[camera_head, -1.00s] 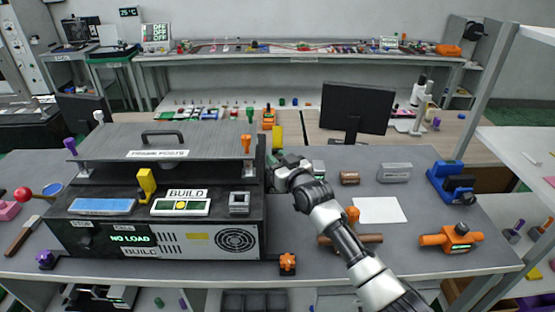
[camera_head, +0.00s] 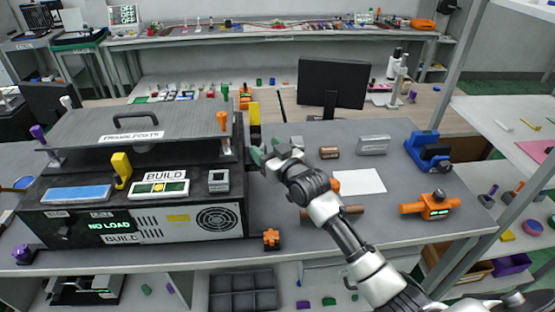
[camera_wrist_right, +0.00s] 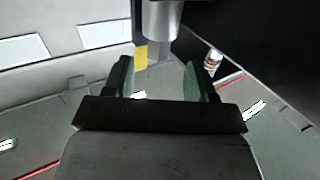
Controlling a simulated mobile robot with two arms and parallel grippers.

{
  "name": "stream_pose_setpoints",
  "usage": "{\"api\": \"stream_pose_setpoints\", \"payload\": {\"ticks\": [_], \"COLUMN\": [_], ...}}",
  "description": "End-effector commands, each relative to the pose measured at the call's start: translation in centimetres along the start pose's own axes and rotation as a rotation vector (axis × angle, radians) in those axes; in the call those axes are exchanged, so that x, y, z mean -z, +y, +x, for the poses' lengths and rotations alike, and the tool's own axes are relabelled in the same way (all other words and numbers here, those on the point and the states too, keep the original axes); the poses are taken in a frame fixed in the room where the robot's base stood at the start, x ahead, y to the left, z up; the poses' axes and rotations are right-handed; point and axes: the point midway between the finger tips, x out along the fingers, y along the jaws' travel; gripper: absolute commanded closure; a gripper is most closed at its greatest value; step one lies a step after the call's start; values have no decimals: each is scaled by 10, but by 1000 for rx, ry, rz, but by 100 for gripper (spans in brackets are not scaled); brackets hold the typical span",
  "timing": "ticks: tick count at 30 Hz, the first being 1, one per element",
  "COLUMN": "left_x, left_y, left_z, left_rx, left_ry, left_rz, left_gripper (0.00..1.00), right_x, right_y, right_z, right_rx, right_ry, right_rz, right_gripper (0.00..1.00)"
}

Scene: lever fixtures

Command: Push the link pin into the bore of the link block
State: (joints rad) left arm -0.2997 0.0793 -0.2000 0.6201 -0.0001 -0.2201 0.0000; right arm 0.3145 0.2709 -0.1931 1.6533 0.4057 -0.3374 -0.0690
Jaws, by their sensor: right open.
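My right gripper (camera_head: 258,156) is beside the right side of the black fixture, under the level of its raised grey plate (camera_head: 140,128). In the right wrist view the gripper (camera_wrist_right: 158,80) is open, with green pads apart and nothing between them. A grey metal cylinder (camera_wrist_right: 160,18) hangs into the top of that view, just beyond the fingers. A small silver piece (camera_wrist_right: 212,60) shows against a dark surface to the right. I cannot tell for sure which of these is the link pin or the link block. My left gripper is not in view.
The fixture (camera_head: 130,222) fills the table's left half. A yellow upright piece (camera_head: 254,112) stands behind the gripper. A grey block (camera_head: 297,142), brown cylinder (camera_head: 329,153), white sheet (camera_head: 360,181), blue clamp (camera_head: 428,152) and orange device (camera_head: 430,206) lie to the right. Bare table lies between them.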

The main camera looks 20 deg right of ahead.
Motion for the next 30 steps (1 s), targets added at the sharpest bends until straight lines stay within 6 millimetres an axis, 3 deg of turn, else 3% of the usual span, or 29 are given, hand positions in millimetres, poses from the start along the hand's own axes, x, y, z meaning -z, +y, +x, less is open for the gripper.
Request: {"api": "stream_pose_setpoints", "payload": {"ticks": [3, 9, 27, 30], "left_x": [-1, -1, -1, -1], "left_y": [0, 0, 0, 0], "left_z": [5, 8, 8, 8], "left_rx": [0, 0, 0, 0], "left_ry": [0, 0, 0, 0], "left_rz": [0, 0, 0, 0], "left_gripper": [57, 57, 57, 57], "right_x": [-2, -1, 0, -10], "right_y": [0, 1, 1, -5], "right_z": [-23, -46, -52, -58], "right_rx": [0, -1, -1, 3], "right_ry": [-1, -1, -2, -39], "right_rz": [-1, -1, 0, -1], "right_gripper": [43, 43, 43, 43]}}
